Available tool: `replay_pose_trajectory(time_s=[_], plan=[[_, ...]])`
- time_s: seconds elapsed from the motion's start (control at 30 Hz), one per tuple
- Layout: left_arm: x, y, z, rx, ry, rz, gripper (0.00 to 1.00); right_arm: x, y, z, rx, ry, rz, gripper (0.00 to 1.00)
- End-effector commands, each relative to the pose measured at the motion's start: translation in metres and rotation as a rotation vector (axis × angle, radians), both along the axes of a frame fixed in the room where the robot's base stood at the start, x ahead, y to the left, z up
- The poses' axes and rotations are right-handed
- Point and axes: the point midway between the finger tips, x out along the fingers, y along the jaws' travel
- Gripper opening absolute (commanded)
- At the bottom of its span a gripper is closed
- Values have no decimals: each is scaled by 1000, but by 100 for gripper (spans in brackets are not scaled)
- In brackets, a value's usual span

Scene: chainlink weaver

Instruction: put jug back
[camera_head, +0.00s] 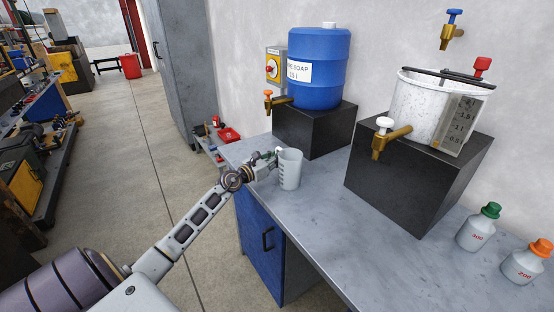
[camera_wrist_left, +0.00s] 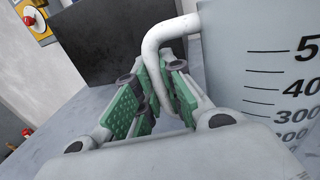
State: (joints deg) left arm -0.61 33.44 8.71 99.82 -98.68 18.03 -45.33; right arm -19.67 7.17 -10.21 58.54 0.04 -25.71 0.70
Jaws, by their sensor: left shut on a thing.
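The white jug (camera_head: 290,170) with grey measuring marks stands upright at the left end of the grey worktop, or just above it; I cannot tell which. My left gripper (camera_head: 274,157) reaches it from the left. In the left wrist view, the green-padded fingers (camera_wrist_left: 155,97) of my left gripper are shut on the jug's handle (camera_wrist_left: 158,50). The jug's marked wall (camera_wrist_left: 265,70) fills the right side of that view. My right gripper is not in view.
A blue soap barrel (camera_head: 318,70) with a tap stands on a black block (camera_head: 312,128) behind the jug. A white marked tank (camera_head: 425,105) stands on another black block (camera_head: 415,180). Two bottles (camera_head: 478,228) stand at the right. The worktop (camera_head: 330,215) is clear in front.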

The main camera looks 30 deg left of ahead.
Motion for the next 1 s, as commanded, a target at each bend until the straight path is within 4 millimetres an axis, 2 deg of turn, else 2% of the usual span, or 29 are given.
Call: replay_pose_trajectory(time_s=[0.4, 0.43, 0.6, 1.0], plan=[[0, 0, -2, 0, -1, 0, 0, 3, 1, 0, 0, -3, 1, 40], [0, 0, -2, 0, 0, 0, 13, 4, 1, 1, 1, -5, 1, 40], [0, 0, -2, 0, 0, 0, 32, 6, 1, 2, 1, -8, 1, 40], [0, 0, 0, 0, 0, 0, 32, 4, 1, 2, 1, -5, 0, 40]])
